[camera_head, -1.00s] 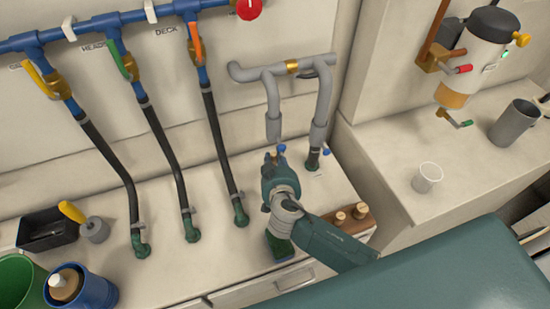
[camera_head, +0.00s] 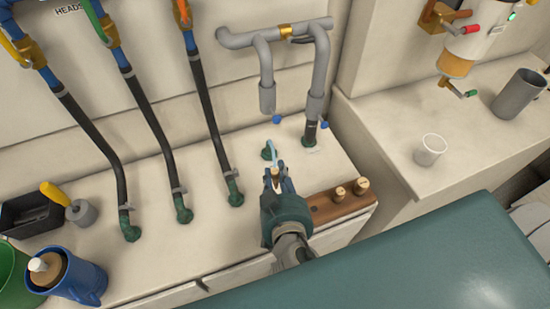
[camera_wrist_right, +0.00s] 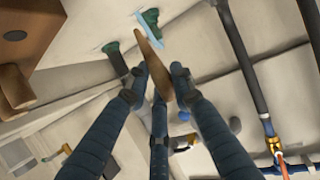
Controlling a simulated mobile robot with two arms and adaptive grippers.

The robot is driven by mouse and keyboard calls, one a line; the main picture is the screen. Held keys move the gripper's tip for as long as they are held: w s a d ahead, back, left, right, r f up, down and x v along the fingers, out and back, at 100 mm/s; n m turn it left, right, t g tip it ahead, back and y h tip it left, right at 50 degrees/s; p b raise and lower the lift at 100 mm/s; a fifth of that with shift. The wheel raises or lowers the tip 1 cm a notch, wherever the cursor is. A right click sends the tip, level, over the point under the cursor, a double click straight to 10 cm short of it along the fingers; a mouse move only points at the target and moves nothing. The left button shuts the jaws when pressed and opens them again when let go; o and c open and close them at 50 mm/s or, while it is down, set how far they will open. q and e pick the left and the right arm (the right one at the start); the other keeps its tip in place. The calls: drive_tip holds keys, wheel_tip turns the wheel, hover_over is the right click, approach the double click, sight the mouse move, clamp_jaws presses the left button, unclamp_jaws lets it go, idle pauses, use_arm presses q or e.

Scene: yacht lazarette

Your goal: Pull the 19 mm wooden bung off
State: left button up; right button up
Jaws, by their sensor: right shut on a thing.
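My right gripper (camera_head: 275,182) is shut on a wooden bung (camera_head: 275,172), which is largely covered by the fingers in the head view. In the right wrist view the long tapered bung (camera_wrist_right: 153,63) shows between the fingers of my right gripper (camera_wrist_right: 158,85), its thin end pointing up. A green fitting (camera_head: 266,154) stands on the bench just beyond the fingertips. A pale blue streak (camera_head: 273,149), like water, shows at that fitting. The bung looks apart from the fitting, though the wrist view overlaps them. My left gripper is out of view.
A wooden rack (camera_head: 327,206) with two bungs and a dark hole lies right of the gripper. Grey pipes (camera_head: 265,75) hang behind. Black hoses (camera_head: 210,120) stand left. A blue mug (camera_head: 79,280) is at the lower left, and a white cup (camera_head: 430,149) is on the right ledge.

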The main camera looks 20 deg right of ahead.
drive_tip(key=shift+s+a, duration=0.15)
drive_tip(key=shift+s, duration=0.65)
drive_tip(key=shift+f, duration=0.1)
drive_tip(key=s+b, duration=0.4)
drive_tip(key=s, duration=0.5)
idle(1.1)
